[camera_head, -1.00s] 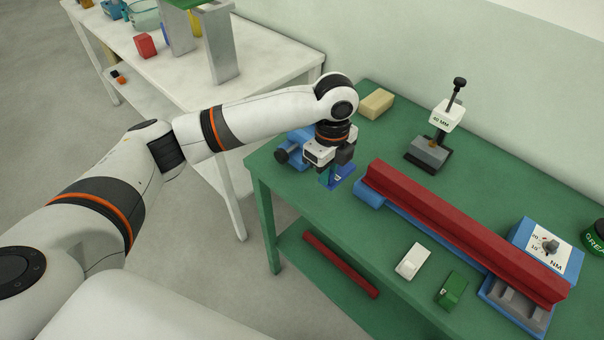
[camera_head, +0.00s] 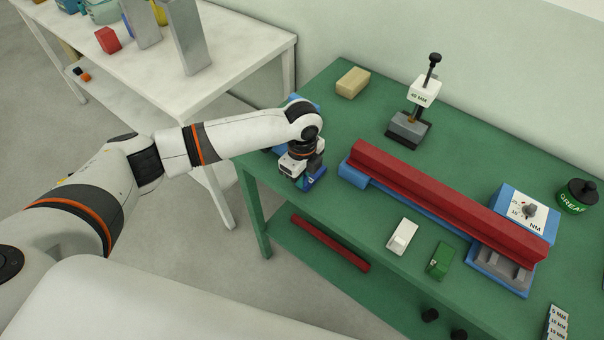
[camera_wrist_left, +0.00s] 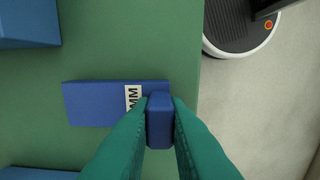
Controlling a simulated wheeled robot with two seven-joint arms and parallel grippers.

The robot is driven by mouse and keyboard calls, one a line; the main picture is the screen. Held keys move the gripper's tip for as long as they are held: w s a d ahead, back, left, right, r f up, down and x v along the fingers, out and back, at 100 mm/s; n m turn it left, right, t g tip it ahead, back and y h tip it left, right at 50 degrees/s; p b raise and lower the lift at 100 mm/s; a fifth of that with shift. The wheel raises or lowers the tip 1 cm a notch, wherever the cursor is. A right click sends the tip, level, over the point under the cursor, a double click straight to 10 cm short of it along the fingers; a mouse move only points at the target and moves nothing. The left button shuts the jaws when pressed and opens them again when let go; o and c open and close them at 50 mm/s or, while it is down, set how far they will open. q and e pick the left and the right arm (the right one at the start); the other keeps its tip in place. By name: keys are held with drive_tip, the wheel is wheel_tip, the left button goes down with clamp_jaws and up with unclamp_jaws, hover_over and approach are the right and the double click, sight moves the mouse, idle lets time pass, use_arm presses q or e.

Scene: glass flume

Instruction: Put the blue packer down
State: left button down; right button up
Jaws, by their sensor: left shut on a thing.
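My left gripper (camera_head: 303,178) is shut on the blue packer (camera_head: 317,178), at the near left corner of the green bench (camera_head: 345,205). In the left wrist view, the teal fingers (camera_wrist_left: 160,138) close on a narrow blue upright part of the packer (camera_wrist_left: 160,112). A flat blue piece with a white "MM" label (camera_wrist_left: 95,104) shows just beyond, over the green top. I cannot tell whether the packer touches the bench. The gripper hides much of it in the head view. My right gripper is not in view.
A red bar (camera_head: 440,200) on a blue base lies right of the gripper. A blue object (camera_head: 297,101) is partly hidden behind my arm. A tan block (camera_head: 353,82) and a "40 MM" stand (camera_head: 408,128) are farther back. Bare green top lies between.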

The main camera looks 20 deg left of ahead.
use_arm(q)
drive_tip(key=shift+f, duration=0.15)
drive_tip(key=c, duration=1.4)
unclamp_jaws()
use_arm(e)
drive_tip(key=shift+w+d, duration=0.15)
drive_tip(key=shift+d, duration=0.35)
use_arm(q)
wheel_tip(320, 180, up, 12)
drive_tip(key=b, duration=0.2)
drive_tip(key=shift+r, duration=0.2)
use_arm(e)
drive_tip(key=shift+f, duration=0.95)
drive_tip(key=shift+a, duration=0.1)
